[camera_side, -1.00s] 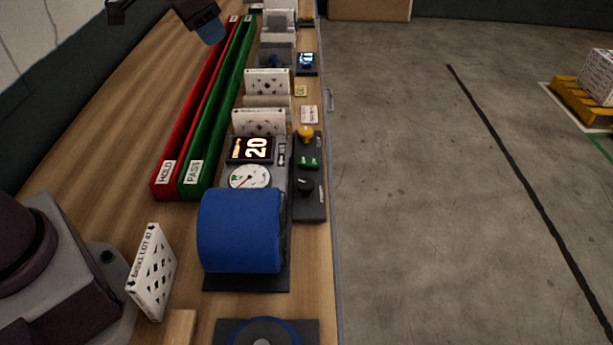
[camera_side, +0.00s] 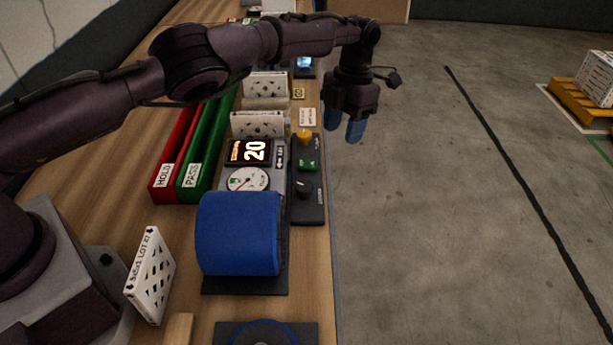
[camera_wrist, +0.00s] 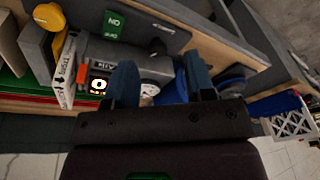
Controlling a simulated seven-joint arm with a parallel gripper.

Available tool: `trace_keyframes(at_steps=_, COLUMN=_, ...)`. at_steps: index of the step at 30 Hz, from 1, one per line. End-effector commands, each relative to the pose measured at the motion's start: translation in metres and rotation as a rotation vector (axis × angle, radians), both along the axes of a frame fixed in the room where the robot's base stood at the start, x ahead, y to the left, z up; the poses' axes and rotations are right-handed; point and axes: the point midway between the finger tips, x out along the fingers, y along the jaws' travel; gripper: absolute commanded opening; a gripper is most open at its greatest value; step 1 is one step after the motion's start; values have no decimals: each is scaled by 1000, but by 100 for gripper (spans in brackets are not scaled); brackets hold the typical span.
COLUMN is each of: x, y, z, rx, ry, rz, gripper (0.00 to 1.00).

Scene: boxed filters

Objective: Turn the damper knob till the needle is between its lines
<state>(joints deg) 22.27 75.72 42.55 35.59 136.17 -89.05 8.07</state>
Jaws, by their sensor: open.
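The damper knob (camera_side: 304,187) is a black round knob at the near end of a dark control strip (camera_side: 309,212) along the bench's right edge. The round white gauge (camera_side: 248,179), with a green patch at its left, sits to the knob's left. Its needle is too small to read against the lines. My gripper (camera_side: 344,132), with blue fingers, is open and empty. In the side view it appears up and right of the knob, apart from it, fingers pointing down. In the wrist view, my fingers (camera_wrist: 163,82) partly hide the gauge (camera_wrist: 148,93).
A display (camera_side: 249,151) reading 20 stands behind the gauge. A green switch (camera_side: 308,164) and yellow knob (camera_side: 304,136) share the strip. A blue roll (camera_side: 238,234) stands nearer. Boxed filters (camera_side: 257,124) and red and green trays (camera_side: 188,185) lie beyond and left.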

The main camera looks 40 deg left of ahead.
Motion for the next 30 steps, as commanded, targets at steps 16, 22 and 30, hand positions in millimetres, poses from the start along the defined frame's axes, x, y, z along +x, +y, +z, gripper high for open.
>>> trace_keyframes(at_steps=16, x=-45, y=13, z=-15, rx=83, ry=196, rz=-50, gripper=49)
trace_keyframes(at_steps=22, x=-62, y=15, z=-56, rx=83, ry=196, rz=-50, gripper=49)
trace_keyframes(at_steps=30, x=-76, y=18, z=-93, rx=81, ry=191, rz=-51, gripper=49)
